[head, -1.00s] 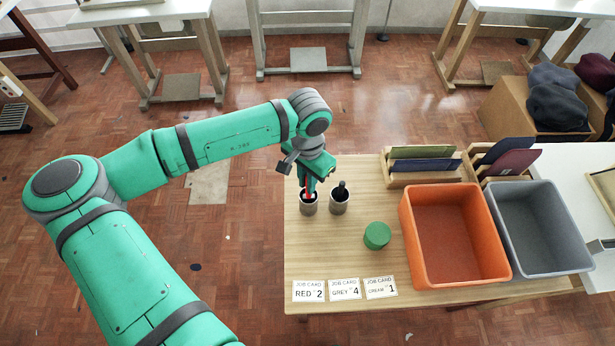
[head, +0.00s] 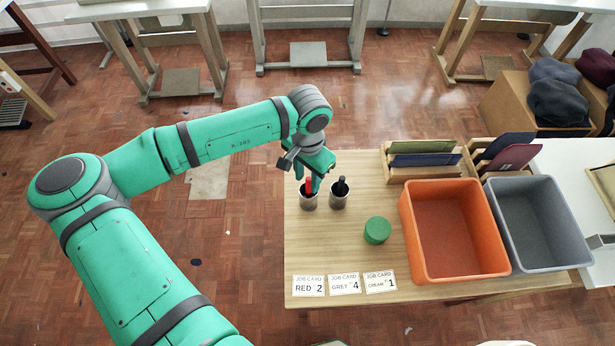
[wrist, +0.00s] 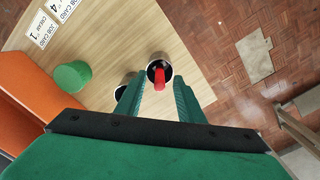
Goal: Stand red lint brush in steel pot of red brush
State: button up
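The red lint brush (head: 308,187) stands in the left steel pot (head: 309,203), its red handle pointing up out of the rim. It also shows in the wrist view (wrist: 159,78), inside the round pot mouth (wrist: 150,69). My gripper (head: 314,184) is just above and beside the handle. In the wrist view its two green fingers (wrist: 158,98) are spread, with clear space on both sides of the handle. Nothing is held. The brush's lower end is hidden in the pot.
A green round object (head: 377,231), job cards (head: 345,288), an orange bin (head: 408,225) and a grey bin (head: 577,262) are on the table.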

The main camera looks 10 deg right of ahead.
notch_tip(320, 180, up, 11)
jog(key=shift+f, duration=0.2)
dwell(1.1)
